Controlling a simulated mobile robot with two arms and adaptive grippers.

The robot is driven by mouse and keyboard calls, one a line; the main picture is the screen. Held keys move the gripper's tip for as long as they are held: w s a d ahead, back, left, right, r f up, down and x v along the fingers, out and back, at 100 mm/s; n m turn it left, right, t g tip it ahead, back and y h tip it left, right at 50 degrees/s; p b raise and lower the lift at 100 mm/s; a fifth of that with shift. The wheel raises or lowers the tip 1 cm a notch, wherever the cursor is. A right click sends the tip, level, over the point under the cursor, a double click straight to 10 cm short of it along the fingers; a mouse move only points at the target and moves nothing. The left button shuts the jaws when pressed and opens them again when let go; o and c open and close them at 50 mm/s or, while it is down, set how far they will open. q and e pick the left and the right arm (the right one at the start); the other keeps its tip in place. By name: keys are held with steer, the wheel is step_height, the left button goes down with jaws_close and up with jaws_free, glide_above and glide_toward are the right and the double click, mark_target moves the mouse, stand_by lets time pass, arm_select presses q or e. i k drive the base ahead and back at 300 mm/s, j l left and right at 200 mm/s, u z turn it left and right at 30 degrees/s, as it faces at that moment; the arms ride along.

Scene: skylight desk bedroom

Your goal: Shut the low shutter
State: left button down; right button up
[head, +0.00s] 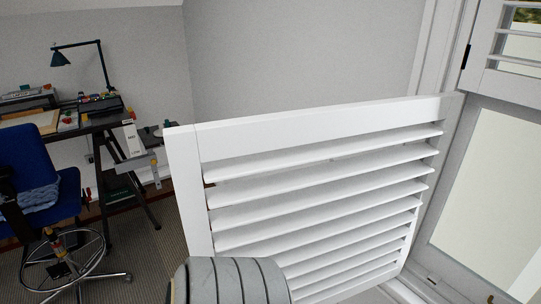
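The low shutter (184,189) is a white louvred panel in the middle of the head view. It stands open, swung out from the window into the room. Its far edge meets the window frame (446,165) at the right, and its free edge is at the left, nearer the desk. Its slats are tilted, with gaps between them. The lower part of the panel is partly hidden by a grey ribbed rounded object at the bottom of the view. Neither of my grippers can be made out in this view.
The grey ribbed object (230,282) is close in front of the shutter; I cannot tell what it is. An upper shutter (479,75) and a window pane (489,190) are at the right. A blue chair (40,178) and a cluttered desk (84,130) with a lamp (82,46) stand at the left.

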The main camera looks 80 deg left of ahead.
mark_target(332, 242)
steer(key=k+j+z, duration=0.25)
steer(key=k+j, duration=0.95)
steer(key=j+z, duration=0.1)
steer(key=j, duration=1.85)
steer(key=i, duration=0.05)
